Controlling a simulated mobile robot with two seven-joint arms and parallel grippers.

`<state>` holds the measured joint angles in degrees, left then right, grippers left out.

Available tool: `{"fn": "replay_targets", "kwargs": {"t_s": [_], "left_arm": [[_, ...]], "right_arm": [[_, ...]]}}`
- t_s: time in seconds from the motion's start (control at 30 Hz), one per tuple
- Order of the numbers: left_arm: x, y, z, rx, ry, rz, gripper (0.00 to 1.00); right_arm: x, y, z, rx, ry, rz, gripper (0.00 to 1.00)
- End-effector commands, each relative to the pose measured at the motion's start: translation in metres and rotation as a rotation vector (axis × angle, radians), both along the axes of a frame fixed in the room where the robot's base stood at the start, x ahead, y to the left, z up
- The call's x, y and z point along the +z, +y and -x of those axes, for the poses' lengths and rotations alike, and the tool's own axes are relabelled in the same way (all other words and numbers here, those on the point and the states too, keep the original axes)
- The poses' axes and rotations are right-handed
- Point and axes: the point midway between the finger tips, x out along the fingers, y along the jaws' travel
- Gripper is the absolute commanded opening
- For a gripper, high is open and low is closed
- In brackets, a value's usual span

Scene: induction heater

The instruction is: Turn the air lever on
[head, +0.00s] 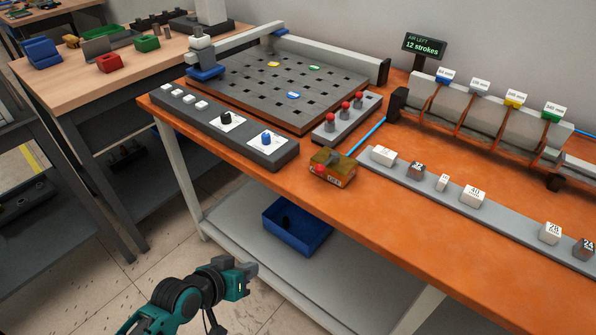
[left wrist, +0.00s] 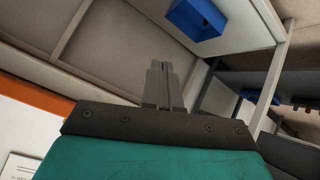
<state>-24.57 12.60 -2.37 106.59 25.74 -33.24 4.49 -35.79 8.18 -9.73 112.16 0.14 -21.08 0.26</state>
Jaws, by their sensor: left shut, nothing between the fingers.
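The air valve (head: 333,168) is a small brass-coloured block near the front edge of the orange bench in the head view. A red lever tip shows low on its left side, and a label on its front seems to read OFF. A blue hose runs from it towards the back right. My left gripper (head: 250,268) is below and left of the valve, in front of the bench and apart from it. Its grey fingers also show in the left wrist view (left wrist: 163,82), shut with nothing between them. The valve is not visible in the left wrist view. My right gripper is out of view.
A dark control box (head: 225,125) with two knobs lies left of the valve. A grey rail (head: 510,233) with labelled blocks runs to the right. A blue bin (head: 297,228) sits on the lower shelf. A display (head: 424,46) reads "12 strokes".

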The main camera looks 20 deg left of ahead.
Motion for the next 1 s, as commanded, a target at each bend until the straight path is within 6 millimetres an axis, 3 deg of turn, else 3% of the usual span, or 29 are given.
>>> {"fn": "replay_targets", "kwargs": {"t_s": [0.03,0.17,0.27,0.4,0.6,0.7,1.0], "left_arm": [[-0.005,0.011,-0.019,0.033,0.023,0.082,0.0],[0.009,0.028,-0.057,0.087,0.096,0.343,0.0],[0.036,0.036,-0.084,0.083,0.128,0.555,0.0],[0.09,0.046,-0.109,0.015,0.147,0.825,0.0],[0.161,0.058,-0.119,-0.127,0.14,1.067,0.0],[0.18,0.062,-0.118,-0.171,0.135,1.122,0.0],[0.189,0.063,-0.117,-0.193,0.134,1.145,0.0]], "right_arm": [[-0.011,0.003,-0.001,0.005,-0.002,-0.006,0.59],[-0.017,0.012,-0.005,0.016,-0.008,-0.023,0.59],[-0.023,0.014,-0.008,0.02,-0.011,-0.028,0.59],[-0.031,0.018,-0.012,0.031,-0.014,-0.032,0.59],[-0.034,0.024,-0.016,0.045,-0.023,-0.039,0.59],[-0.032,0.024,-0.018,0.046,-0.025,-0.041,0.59],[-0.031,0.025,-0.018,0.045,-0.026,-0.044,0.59]]}}
